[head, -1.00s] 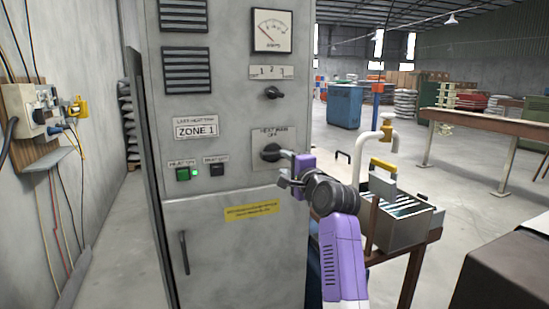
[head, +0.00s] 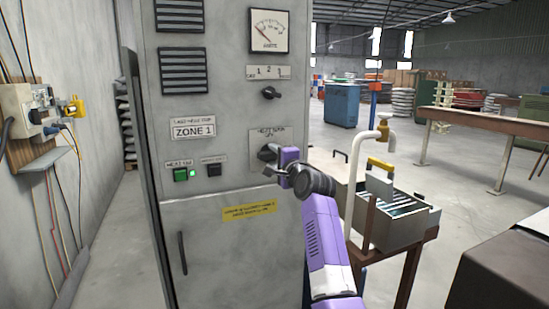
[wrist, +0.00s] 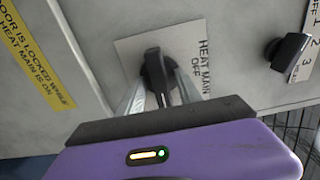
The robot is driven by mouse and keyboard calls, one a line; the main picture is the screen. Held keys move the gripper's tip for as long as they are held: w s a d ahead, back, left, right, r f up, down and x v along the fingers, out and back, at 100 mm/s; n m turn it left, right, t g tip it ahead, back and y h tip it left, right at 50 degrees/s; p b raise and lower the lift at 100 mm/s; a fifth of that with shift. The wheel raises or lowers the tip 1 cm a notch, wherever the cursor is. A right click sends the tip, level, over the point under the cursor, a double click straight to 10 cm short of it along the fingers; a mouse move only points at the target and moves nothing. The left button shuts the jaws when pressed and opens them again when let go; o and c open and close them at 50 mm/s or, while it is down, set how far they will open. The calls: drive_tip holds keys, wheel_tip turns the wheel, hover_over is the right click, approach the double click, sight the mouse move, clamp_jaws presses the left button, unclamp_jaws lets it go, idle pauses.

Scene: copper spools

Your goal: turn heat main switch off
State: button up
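The heat main switch (head: 266,154) is a black rotary knob on a pale plate on the grey cabinet's front. In the wrist view the knob (wrist: 156,75) is in front of my gripper, beside the label "HEAT MAIN OFF" (wrist: 200,66). Its grip bar lies roughly level across the panel. My gripper (wrist: 160,88) has one finger on each side of the knob; the fingers look apart, and contact is not clear. In the head view my gripper (head: 274,172) is at the knob's lower right and partly covers the plate.
Above is a smaller selector knob (head: 271,92), also in the wrist view (wrist: 289,51). A green button (head: 181,175) and a black button (head: 214,170) sit to the left. A yellow door label (head: 249,212) is below. A metal box (head: 398,215) and pipe stand right of the cabinet.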

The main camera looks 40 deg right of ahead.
clamp_jaws()
drive_tip(key=shift+n, duration=0.4)
drive_tip(key=n, duration=0.3)
drive_tip(key=shift+f+n, duration=0.1)
drive_tip(key=shift+n, duration=0.3)
drive_tip(key=n+b, duration=0.1)
drive_tip(key=n, duration=0.3)
drive_tip(key=shift+d, duration=0.1)
drive_tip(key=n, duration=0.5)
drive_tip(key=shift+b, duration=0.3)
drive_tip(key=n, duration=0.4)
drive_tip(key=shift+n+b, duration=0.3)
